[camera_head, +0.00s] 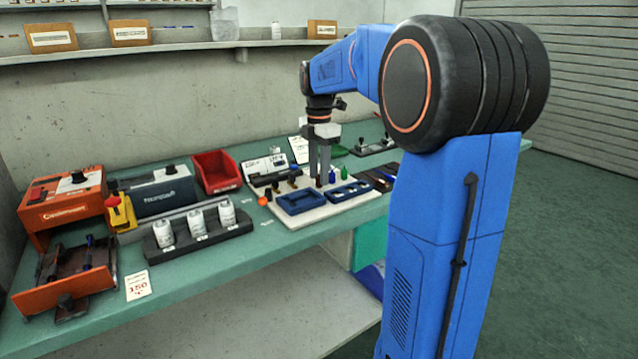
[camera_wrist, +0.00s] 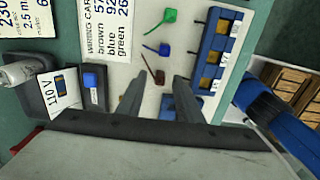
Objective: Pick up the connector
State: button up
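My gripper (camera_head: 320,180) points down over a white board (camera_head: 285,218) on the bench. In the wrist view the gripper (camera_wrist: 157,88) is open, with nothing held between its fingers. A small brown piece with a thin stem (camera_wrist: 158,76) lies just beyond the gap between the fingertips. A blue piece (camera_wrist: 164,48) and a green piece (camera_wrist: 168,16) of similar shape lie farther up the board. I cannot tell which item is the connector. A small blue block (camera_wrist: 90,80) sits on a dark unit beside a 110 V label (camera_wrist: 62,88).
Blue trays (camera_head: 300,201) (camera_wrist: 205,85) lie close to my fingers. A wiring card (camera_wrist: 104,30) lies left of the pieces. A red bin (camera_head: 216,172), white bottles in a black rack (camera_head: 197,233) and orange equipment (camera_head: 65,205) stand left on the bench.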

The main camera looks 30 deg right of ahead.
grip_shut()
